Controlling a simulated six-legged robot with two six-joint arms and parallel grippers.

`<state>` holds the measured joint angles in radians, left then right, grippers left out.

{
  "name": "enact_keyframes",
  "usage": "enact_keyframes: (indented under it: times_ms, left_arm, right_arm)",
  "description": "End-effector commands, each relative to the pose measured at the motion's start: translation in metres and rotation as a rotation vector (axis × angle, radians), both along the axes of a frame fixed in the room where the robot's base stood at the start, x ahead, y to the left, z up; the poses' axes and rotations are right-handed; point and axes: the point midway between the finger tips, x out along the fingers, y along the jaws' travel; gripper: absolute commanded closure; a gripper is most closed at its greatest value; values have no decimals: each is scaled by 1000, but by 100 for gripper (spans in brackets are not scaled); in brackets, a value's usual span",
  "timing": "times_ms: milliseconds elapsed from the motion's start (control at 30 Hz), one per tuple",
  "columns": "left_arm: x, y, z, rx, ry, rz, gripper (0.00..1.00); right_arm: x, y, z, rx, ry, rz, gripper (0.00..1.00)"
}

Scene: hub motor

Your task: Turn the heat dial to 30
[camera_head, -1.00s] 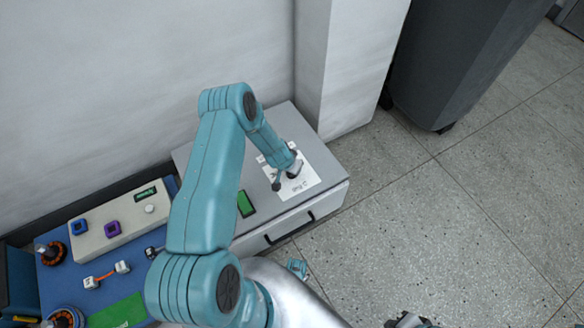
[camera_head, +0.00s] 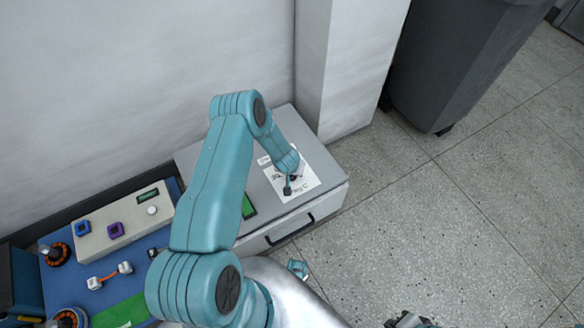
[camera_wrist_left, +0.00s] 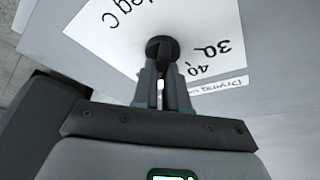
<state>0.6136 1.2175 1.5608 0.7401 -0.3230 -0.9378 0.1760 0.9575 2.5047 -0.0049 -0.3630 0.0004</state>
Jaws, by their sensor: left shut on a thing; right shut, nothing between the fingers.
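The heat dial (camera_wrist_left: 162,47) is a dark round knob on a white printed sheet (camera_head: 308,181) on top of the grey cabinet. In the left wrist view, my left gripper (camera_wrist_left: 161,72) is shut on the dial. The printed marks "30", "40" and "deg C" show around it. Which mark the dial points to cannot be told. In the head view, my left gripper (camera_head: 290,182) is over the sheet and covers much of the dial. My right gripper (camera_head: 410,321) shows only partly at the bottom edge, shut and empty, away from the cabinet.
The grey cabinet (camera_head: 335,193) has a dark front handle (camera_head: 290,230). To the left, a blue workbench mat (camera_head: 65,285) holds a white box with buttons (camera_head: 95,240), motor parts and a green pad (camera_head: 120,312). A dark bin (camera_head: 440,70) stands at right; the floor before it is clear.

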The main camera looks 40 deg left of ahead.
Motion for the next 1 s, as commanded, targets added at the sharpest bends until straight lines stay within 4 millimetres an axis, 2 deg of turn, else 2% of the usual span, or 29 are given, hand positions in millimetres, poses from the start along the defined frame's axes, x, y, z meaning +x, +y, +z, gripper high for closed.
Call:
enact_keyframes:
  times_ms: [133,433,1000]
  left_arm:
    - [1,0,1,1,-2,139,100]
    - [1,1,0,1,-3,424,100]
    - [0,2,-2,1,-5,969,100]
  right_arm:
    - [0,0,6,0,0,0,100]
    - [0,0,4,0,0,0,100]
    - [0,0,-16,0,0,0,100]
